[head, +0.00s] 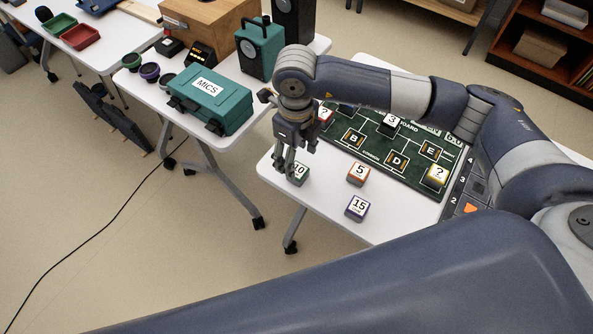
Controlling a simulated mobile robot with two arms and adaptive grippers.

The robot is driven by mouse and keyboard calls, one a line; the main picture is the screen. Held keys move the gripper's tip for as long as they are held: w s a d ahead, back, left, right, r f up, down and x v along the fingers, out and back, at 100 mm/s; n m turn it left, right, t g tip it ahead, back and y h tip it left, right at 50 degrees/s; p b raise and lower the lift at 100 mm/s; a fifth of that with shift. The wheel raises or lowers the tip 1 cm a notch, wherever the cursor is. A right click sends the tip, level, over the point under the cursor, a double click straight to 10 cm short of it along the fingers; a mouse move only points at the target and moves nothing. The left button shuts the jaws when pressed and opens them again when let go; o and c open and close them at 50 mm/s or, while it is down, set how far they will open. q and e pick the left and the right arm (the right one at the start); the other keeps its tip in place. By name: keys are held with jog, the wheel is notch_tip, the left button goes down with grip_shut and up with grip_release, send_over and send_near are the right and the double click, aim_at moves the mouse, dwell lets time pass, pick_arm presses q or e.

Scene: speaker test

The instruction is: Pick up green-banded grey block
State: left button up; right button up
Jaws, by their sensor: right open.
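A small block with a white top marked 10 and dark green sides (301,172) stands on the white table's left part; it looks like the green-banded block. My right gripper (290,168) points down at it with its fingers open. The fingers hide the block's left part. I cannot tell whether they touch it or stand around it. My left gripper is not in view.
An orange-banded block marked 5 (358,174) and a purple-banded block marked 15 (357,208) stand to the right. A green board (384,174) with several blocks lies behind. A teal MICS case (210,101) is on another table (150,92).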

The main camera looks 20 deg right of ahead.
aim_at(298, 170)
notch_tip(298, 170, down, 3)
jog(key=shift+s+r+b, duration=0.1)
jog(key=shift+b, duration=0.4)
jog(key=shift+f, duration=0.25)
jog(key=f+b, duration=0.1)
jog(key=f, duration=0.2)
jog(key=f+b, duration=0.1)
jog(key=f, duration=0.1)
jog(key=shift+w+d+b, duration=0.25)
jog(key=shift+w+b, duration=0.05)
jog(key=shift+b, duration=0.05)
jog(key=shift+r, duration=0.15)
jog(key=shift+c, duration=1.1)
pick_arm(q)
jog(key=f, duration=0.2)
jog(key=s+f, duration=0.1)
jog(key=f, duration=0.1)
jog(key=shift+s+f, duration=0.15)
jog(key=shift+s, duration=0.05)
pick_arm(e)
jog(key=c, duration=1)
